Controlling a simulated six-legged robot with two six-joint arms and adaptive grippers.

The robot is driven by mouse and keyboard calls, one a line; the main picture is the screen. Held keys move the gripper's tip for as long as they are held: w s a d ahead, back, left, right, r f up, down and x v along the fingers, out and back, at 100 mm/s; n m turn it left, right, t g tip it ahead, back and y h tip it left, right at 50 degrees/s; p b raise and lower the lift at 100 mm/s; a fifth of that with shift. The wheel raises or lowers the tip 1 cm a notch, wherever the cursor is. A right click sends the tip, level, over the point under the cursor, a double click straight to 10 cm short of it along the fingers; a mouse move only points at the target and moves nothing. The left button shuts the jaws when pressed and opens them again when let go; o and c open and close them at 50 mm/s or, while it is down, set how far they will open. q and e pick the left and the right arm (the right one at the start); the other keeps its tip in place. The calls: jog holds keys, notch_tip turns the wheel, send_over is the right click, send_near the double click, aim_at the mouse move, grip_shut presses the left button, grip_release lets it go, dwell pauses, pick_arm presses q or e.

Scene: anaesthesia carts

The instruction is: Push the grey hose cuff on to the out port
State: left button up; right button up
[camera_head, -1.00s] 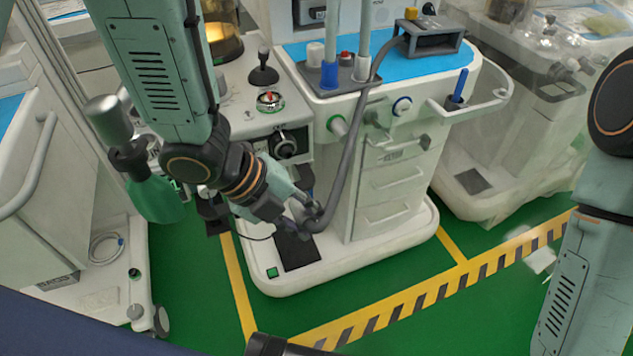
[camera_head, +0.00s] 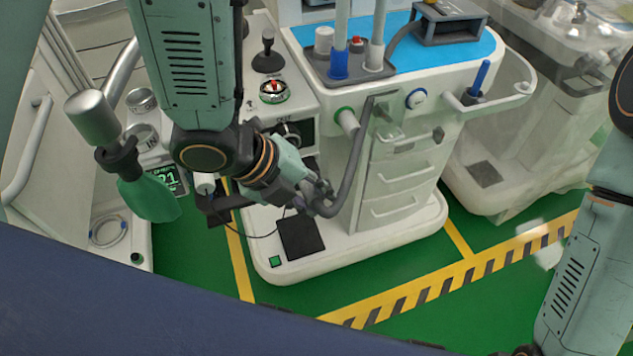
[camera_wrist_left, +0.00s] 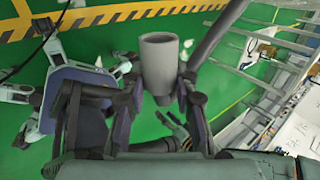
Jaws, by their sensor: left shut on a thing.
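My left gripper (camera_head: 318,200) is in front of the white cart, above its base. In the left wrist view, the left gripper (camera_wrist_left: 160,97) is shut on the grey hose cuff (camera_wrist_left: 160,60), a pale open-ended tube. In the head view, the gripper hides most or all of the cuff. The grey hose (camera_head: 352,165) curves up from the gripper along the cart front. My right gripper is out of view.
A green-ringed port (camera_head: 346,118) and a blue-ringed port (camera_head: 416,99) are on the cart front. A green bag (camera_head: 150,198) hangs below a metal cylinder at left. A black pad (camera_head: 300,237) lies on the cart base. Another covered cart (camera_head: 545,110) stands at right.

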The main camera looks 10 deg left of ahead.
pick_arm(q)
jog(key=shift+w, duration=0.25)
jog(key=shift+w+a+r, duration=0.15)
jog(key=shift+w+a, duration=0.35)
jog(key=shift+a, duration=0.35)
jog(key=w+a, duration=0.1)
jog(key=w+p, duration=0.1)
jog(key=w, duration=0.1)
jog(key=shift+a, duration=0.35)
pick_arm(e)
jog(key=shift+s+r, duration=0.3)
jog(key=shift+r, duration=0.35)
pick_arm(q)
jog(key=shift+f, duration=0.2)
jog(key=shift+s+r, duration=0.1)
jog(key=shift+d, duration=0.1)
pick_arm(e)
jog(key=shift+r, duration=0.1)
